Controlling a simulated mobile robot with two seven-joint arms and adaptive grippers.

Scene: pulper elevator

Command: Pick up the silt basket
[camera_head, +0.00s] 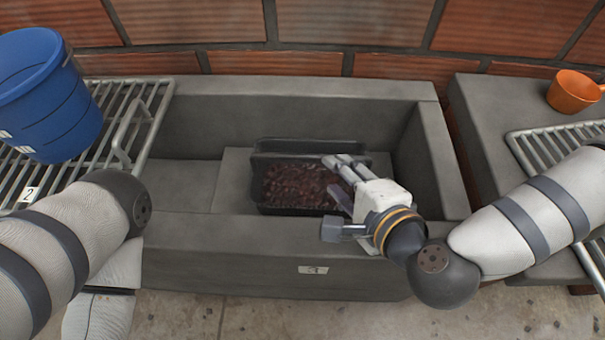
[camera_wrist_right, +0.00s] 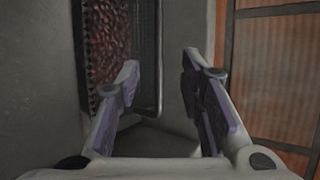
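The silt basket (camera_head: 292,187) is a dark rectangular basket holding dark red bits. It sits inside the grey concrete trough, with its long side running left to right in the head view. My right gripper (camera_head: 340,178) reaches over its right end and hides part of it. In the right wrist view the basket (camera_wrist_right: 108,48) lies to the left, and the right gripper (camera_wrist_right: 160,85) is open. My left gripper is outside both views; only left arm links show.
The concrete trough (camera_head: 225,228) has raised walls around the basket. A blue bucket (camera_head: 48,100) stands on a metal rack (camera_head: 148,110) at left. A brick wall (camera_head: 190,22) closes the back.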

